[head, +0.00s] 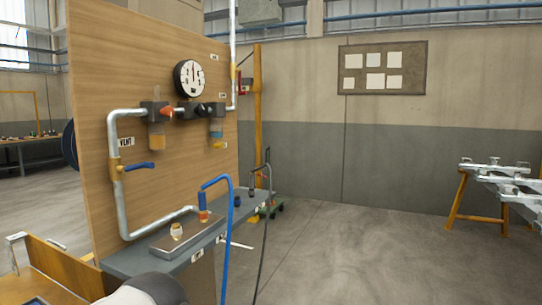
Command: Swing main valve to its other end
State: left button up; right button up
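A wooden panel (95,100) stands at the left with grey pipework on it. A valve with a blue lever (138,165) sits on the left vertical pipe (118,195), just below a label reading VENT (126,142). The lever points right, roughly level, across the pipe. Other labels, such as one at the upper right (222,97), are too small to read, so I cannot tell which valve is the main one. An orange fitting (166,112) and a dark knob (199,110) sit below a round gauge (188,78). Neither gripper is in view.
A grey ledge (140,262) below the panel holds a metal plate (168,240) with fittings. A blue hose (231,215) and a dark hose (268,210) arch up and hang over the front. Trestles (456,205) stand far right. The middle floor is clear.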

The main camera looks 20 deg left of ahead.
aim_at(241, 93)
jog(key=i+l+u, duration=0.1)
jog(key=i+u, duration=0.3)
jog(key=i+l+u, duration=0.2)
jog(key=u, duration=0.15)
jog(key=i+l+u, duration=0.6)
jog(key=u, duration=0.15)
jog(key=l, duration=0.05)
